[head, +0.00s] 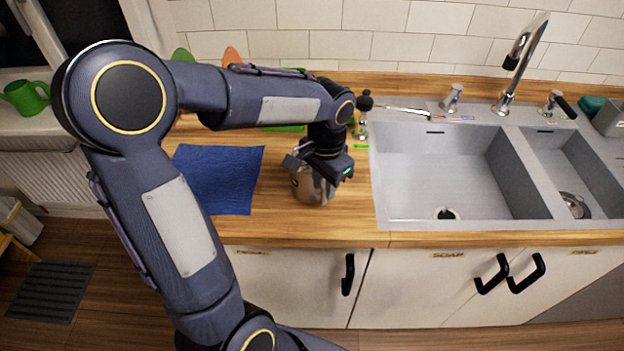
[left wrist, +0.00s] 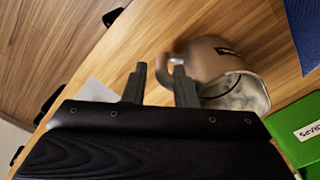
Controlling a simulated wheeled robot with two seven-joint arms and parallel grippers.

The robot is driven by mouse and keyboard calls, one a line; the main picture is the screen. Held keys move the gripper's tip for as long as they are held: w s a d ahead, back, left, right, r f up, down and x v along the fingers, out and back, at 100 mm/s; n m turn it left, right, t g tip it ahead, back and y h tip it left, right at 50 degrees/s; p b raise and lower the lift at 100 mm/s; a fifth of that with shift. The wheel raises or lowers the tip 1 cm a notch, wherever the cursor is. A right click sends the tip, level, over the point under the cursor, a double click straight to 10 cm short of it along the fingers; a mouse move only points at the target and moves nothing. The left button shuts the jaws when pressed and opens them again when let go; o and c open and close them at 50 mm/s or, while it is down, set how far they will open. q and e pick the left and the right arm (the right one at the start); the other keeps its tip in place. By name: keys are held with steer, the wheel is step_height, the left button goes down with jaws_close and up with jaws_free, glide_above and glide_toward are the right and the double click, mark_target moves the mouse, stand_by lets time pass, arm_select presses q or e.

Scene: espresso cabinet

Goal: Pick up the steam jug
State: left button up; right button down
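The steam jug (head: 312,188) is a metal pitcher standing on the wooden counter, left of the sink. My left gripper (head: 320,172) is over it and hides its upper part in the head view. In the left wrist view the jug (left wrist: 208,58) shows its open mouth, a dark label and a loop handle (left wrist: 163,68). The two fingers of the left gripper (left wrist: 159,80) are apart there, with the handle in line with the gap between them. I cannot tell whether either finger touches the handle. My right gripper is not in view.
A blue cloth (head: 215,178) lies left of the jug. The sink (head: 450,170) with its tap (head: 520,65) is to the right. A small dark-topped bottle (head: 361,125) stands behind the gripper. A green item (left wrist: 305,130) labelled "SCRAPS" lies near the jug.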

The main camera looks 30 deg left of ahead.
mark_target(324, 205)
arm_select(q)
steer(key=shift+w+f, duration=0.1)
steer(key=shift+f, duration=1.9)
jaws_close()
steer(key=shift+r, duration=0.25)
